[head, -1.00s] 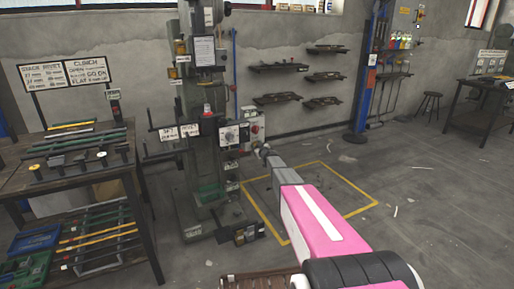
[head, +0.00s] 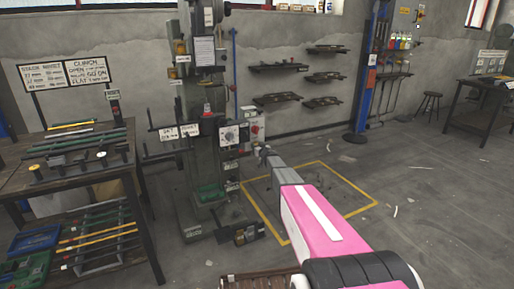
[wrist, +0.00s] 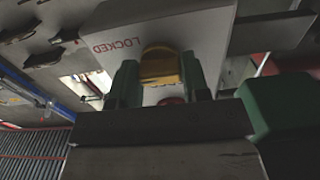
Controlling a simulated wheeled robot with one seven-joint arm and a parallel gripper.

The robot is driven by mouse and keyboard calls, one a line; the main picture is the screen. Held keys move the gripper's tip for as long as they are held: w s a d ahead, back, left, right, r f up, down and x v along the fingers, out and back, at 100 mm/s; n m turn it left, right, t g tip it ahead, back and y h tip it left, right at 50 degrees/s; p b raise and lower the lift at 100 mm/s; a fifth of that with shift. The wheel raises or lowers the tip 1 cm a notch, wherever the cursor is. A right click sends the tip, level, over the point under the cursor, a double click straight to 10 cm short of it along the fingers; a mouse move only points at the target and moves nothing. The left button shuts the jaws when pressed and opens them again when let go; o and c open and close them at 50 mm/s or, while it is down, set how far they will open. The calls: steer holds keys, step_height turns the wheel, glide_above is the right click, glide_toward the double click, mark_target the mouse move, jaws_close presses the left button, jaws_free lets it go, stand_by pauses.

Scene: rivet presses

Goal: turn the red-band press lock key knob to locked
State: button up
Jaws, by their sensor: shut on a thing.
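The lock key knob (wrist: 160,66) is yellow and sits between the two green fingers of my gripper (wrist: 160,78) in the wrist view. My gripper is shut on it. The knob stands at a pale panel (wrist: 200,35) with the red word LOCKED printed left of it. The knob's pointing direction is hard to tell, as the fingers hide its sides. In the head view the press (head: 205,130) is a tall grey-green column, and my gripper (head: 264,154) is at its right side, small and partly hidden by my arm. No red band shows clearly.
A white dial box (head: 231,134) is on the press, left of my gripper. A table with tools (head: 70,165) stands at the left. Wall shelves (head: 280,66) hang behind. The floor inside the yellow outline (head: 330,190) is mostly clear.

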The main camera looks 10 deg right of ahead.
steer(key=o, duration=0.9)
steer(key=shift+s, duration=0.15)
steer(key=v, duration=1)
steer(key=shift+s+d, duration=0.15)
steer(key=shift+s, duration=0.15)
steer(key=s+d+f+m+g+h, duration=0.2)
steer(key=s+m+g+h, duration=0.15)
steer(key=s, duration=0.85)
steer(key=s+d+f+m+g+h, duration=0.15)
steer(key=s+g+h, duration=0.35)
steer(key=s, duration=0.6)
steer(key=s+a+g+y, duration=0.1)
steer(key=s+a+g, duration=0.1)
steer(key=s, duration=0.6)
steer(key=s+a+f+n+g+y, duration=0.1)
steer(key=s+a+g, duration=0.1)
steer(key=s, duration=0.6)
steer(key=s+a+g+y, duration=0.1)
steer(key=s+g, duration=0.3)
steer(key=s, duration=0.4)
steer(key=shift+a+f+n+g, duration=0.15)
steer(key=shift+a+g, duration=0.05)
steer(key=shift+a, duration=0.25)
steer(key=shift+a+f+n+g, duration=0.15)
steer(key=shift+a, duration=0.3)
